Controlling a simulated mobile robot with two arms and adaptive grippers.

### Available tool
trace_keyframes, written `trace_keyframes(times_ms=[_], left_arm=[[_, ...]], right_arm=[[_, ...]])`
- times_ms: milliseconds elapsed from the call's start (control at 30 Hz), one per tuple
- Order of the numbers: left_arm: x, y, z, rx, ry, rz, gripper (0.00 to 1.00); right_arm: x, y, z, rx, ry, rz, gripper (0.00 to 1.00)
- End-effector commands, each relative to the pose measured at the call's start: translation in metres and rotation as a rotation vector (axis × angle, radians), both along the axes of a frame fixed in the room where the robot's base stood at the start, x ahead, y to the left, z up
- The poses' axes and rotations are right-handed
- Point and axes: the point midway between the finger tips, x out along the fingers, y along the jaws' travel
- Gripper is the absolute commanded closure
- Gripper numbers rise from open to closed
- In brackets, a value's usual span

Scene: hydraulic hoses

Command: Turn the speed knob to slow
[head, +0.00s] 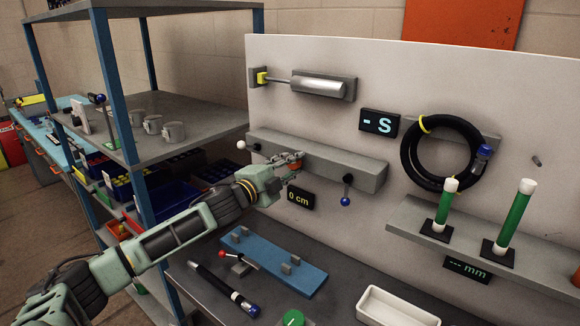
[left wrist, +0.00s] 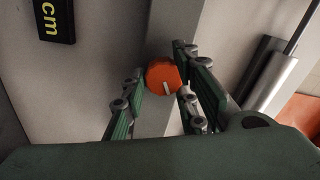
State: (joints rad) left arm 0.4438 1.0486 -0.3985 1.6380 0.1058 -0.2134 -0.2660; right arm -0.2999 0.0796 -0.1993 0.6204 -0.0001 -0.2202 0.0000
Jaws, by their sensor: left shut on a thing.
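The speed knob is a round orange knob (head: 294,167) on the front of a long grey wall-mounted box (head: 345,170). In the left wrist view the orange knob (left wrist: 160,74) shows a short white mark near its lower edge in the picture. My left gripper (head: 295,162) is at the box with its fingers on either side of the knob, shut on it; the fingers (left wrist: 160,98) also show in the left wrist view. In the head view the gripper hides part of the knob. No slow label can be read. My right gripper is not in view.
A blue-tipped lever (head: 346,190) hangs on the box, right of the knob. A "0 cm" display (head: 300,199) is below my gripper. A black hose coil (head: 441,153) hangs on the right. A shelf with cups (head: 172,132) stands left. The bench holds a blue plate (head: 272,262) and white tray (head: 397,308).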

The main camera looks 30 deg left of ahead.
Motion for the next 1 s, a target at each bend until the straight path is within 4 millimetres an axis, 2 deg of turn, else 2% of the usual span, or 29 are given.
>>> trace_keyframes(times_ms=[33, 267, 300, 433, 1000], left_arm=[[-0.0008, -0.0033, -0.0116, 0.002, 0.017, -0.005, 0.99], [-0.0008, -0.0032, -0.0117, 0.002, 0.018, -0.005, 0.99], [-0.0008, -0.0032, -0.0117, 0.002, 0.018, -0.005, 0.72], [-0.0009, -0.0029, -0.0113, 0.001, 0.018, -0.004, 0.61], [-0.0025, -0.0010, -0.0057, 0.002, 0.009, -0.002, 0.60]], right_arm=[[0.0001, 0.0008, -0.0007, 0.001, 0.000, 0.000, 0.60], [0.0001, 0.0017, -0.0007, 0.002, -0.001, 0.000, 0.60], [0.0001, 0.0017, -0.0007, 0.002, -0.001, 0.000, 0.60], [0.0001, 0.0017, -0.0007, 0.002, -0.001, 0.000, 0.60], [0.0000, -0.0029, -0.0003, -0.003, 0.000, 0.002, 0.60]])
